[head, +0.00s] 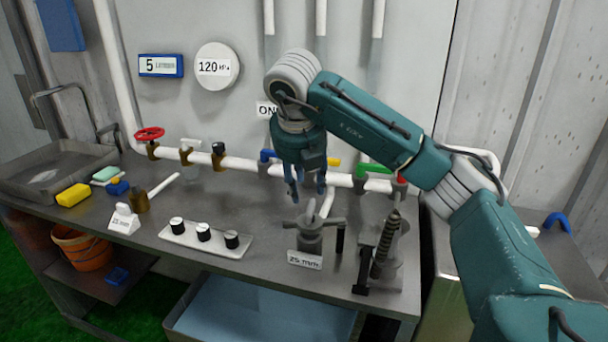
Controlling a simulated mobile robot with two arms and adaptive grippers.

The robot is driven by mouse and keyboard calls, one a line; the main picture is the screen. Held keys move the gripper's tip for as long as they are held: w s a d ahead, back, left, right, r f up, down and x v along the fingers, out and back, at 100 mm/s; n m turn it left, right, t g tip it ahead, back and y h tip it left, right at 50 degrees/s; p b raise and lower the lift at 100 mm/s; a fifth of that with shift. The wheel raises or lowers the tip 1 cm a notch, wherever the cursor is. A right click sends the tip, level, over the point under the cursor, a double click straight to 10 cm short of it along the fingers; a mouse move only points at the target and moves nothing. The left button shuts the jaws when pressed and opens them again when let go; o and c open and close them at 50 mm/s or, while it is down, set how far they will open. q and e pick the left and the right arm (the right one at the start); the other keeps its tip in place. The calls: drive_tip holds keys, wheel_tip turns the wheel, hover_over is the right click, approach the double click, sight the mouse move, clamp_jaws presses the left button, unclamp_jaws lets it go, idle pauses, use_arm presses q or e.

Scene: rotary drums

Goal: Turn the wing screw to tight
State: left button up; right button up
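A grey metal device with a wing-shaped top, which looks like the wing screw (310,222), stands on the workbench right of centre. A label reading "25 mm" (305,260) is at its front. My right gripper (308,198) points down just above it, with its fingers apart and nothing visible between them. The fingertips are close to the wings; I cannot tell whether they touch. My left gripper is not in view.
A dark stand with a threaded rod (386,245) is close on the right. A plate with three black-and-white knobs (204,235) lies left. A white pipe with valves (235,163) runs behind. A sink (60,170) is at far left. Bare bench (245,205) lies between plate and device.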

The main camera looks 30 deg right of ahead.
drive_tip(key=shift+v, duration=1.85)
